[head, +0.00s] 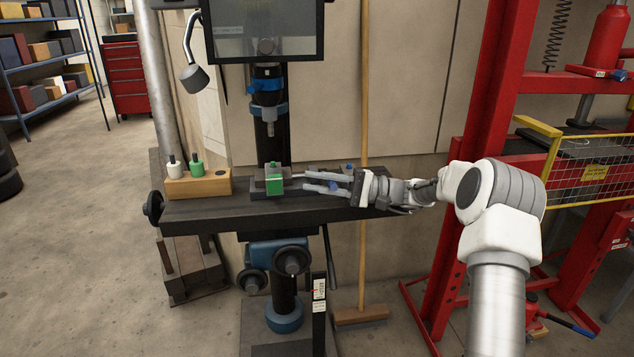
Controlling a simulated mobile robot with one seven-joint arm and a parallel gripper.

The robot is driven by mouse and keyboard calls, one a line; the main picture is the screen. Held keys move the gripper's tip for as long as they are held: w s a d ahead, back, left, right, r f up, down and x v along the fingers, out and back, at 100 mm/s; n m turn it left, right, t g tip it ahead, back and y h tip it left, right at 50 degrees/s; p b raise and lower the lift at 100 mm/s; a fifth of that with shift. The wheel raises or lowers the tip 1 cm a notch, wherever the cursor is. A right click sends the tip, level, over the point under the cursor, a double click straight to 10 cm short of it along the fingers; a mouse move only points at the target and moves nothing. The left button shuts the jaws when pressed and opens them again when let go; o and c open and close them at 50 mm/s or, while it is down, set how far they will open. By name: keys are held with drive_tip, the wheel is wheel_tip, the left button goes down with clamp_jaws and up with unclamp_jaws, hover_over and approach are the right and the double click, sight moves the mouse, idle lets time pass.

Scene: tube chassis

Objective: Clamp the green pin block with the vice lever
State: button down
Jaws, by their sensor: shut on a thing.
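The green pin block (274,186) sits in the dark vice (262,191) on the drill-press table. Its green face points toward the camera, and part of it is hidden by the vice. From this view I cannot tell whether the vice jaws press on it. My gripper (308,182) is just right of the vice, its two grey fingers pointing left. A thin light rod, the vice lever (297,175), runs from the vice toward the fingers. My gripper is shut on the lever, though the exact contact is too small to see. A blue part shows between the fingers.
The drill head (267,88) hangs above the table (210,216). A broom handle (364,95) stands behind; a red press frame (485,120) is at right.

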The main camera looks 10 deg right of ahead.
drive_tip(key=c, duration=0.8)
unclamp_jaws()
drive_tip(key=shift+o, duration=0.2)
drive_tip(key=p+v, duration=0.3)
drive_tip(key=v, duration=1.4)
drive_tip(key=shift+d+p, duration=0.25)
drive_tip(key=shift+p, duration=0.1)
drive_tip(key=shift+f, duration=0.1)
drive_tip(key=shift+c, duration=0.2)
